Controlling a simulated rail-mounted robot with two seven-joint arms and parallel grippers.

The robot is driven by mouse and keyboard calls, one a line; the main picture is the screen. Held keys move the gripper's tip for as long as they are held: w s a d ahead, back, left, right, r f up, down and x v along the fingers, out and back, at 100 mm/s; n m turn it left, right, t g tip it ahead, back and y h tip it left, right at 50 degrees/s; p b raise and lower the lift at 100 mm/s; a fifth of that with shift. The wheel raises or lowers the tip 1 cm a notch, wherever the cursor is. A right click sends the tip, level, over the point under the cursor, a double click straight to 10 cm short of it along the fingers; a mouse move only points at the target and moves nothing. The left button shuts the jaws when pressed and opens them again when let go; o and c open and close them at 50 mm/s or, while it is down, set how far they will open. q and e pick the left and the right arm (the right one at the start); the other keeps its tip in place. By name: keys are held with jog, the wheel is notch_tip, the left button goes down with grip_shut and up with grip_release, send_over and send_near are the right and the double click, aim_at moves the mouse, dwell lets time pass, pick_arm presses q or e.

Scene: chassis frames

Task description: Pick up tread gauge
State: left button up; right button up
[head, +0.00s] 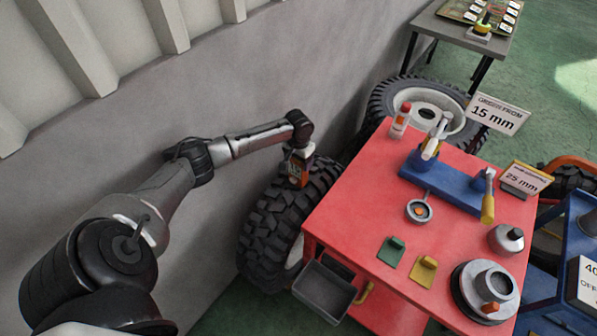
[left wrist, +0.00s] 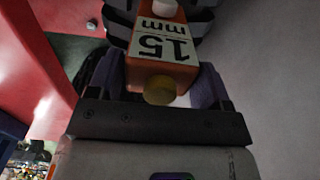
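The tread gauge appears to be the orange block with a white "15 mm" label (left wrist: 168,44) in the left wrist view. It has a white cap at one end and a round yellowish part at the other. The two purple-grey fingers of my left gripper (left wrist: 160,88) lie along its sides, shut on it. In the head view my left gripper (head: 299,152) points down and the orange gauge (head: 295,172) shows at its fingertips, against the tread of the large black tyre (head: 270,225). I cannot tell whether the gauge touches the tyre. My right gripper is not in view.
The red cart (head: 345,215) stands right of the tyre, holding a blue stand (head: 455,190), a bottle (head: 400,120) and other tools. A grey bin (head: 323,292) hangs at its front. A grey wall (head: 250,80) runs close behind my left arm. Another tyre (head: 385,100) lies behind the cart.

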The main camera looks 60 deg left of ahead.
pick_arm(q)
jog(key=c, duration=1.1)
jog(key=shift+r, duration=0.15)
